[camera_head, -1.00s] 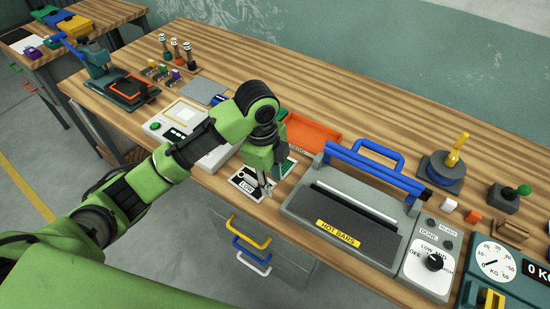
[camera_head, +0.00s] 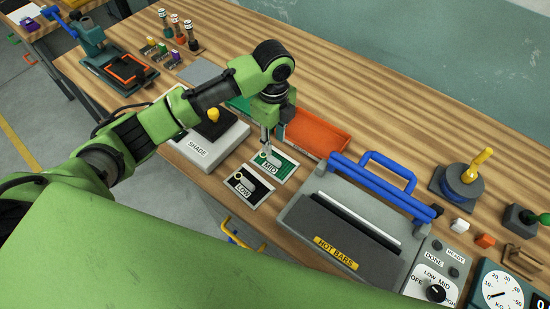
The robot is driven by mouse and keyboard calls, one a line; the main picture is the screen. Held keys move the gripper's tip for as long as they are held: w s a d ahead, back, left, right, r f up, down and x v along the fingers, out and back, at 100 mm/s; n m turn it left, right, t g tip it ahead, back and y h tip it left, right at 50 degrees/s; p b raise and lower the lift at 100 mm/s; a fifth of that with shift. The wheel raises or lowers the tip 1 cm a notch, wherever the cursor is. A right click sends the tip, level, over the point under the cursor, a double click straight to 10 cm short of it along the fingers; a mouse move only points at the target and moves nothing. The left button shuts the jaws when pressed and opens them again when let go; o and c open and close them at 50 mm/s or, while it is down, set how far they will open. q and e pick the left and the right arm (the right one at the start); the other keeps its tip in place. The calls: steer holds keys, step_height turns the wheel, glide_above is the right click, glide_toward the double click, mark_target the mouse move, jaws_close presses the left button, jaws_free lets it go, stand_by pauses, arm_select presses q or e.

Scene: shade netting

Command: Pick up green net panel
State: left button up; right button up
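A green panel (camera_head: 283,165) with a pale edge and a MID label lies flat on the wooden bench, just behind a black panel (camera_head: 239,182) labelled LOW. It is the green piece nearest my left gripper; its mesh is too small to make out. My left gripper (camera_head: 265,151) points down over the back left edge of the green panel. The fingers are seen nearly edge-on, so their gap is unclear, and I cannot tell whether they touch the panel. My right gripper is not in view.
A grey hot-bar unit (camera_head: 291,213) with blue handles stands to the right. An orange tray (camera_head: 318,135) lies behind the panel. A white SHADE device (camera_head: 197,150) with a yellow knob stands to the left. The bench behind the tray is clear.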

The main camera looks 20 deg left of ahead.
mark_target(274, 159)
arm_select(q)
step_height(274, 159, down, 2)
steer(key=shift+f, duration=0.2)
steer(key=shift+w+f, duration=0.15)
steer(key=shift+f, duration=0.15)
steer(key=f, duration=0.1)
steer(key=f+p, duration=0.2)
steer(key=f, duration=0.1)
steer(key=shift+s, duration=0.3)
steer(key=shift+f+p, duration=0.3)
steer(key=shift+f, duration=0.1)
steer(key=shift+w+f, duration=0.1)
steer(key=shift+f, duration=0.1)
jaws_close()
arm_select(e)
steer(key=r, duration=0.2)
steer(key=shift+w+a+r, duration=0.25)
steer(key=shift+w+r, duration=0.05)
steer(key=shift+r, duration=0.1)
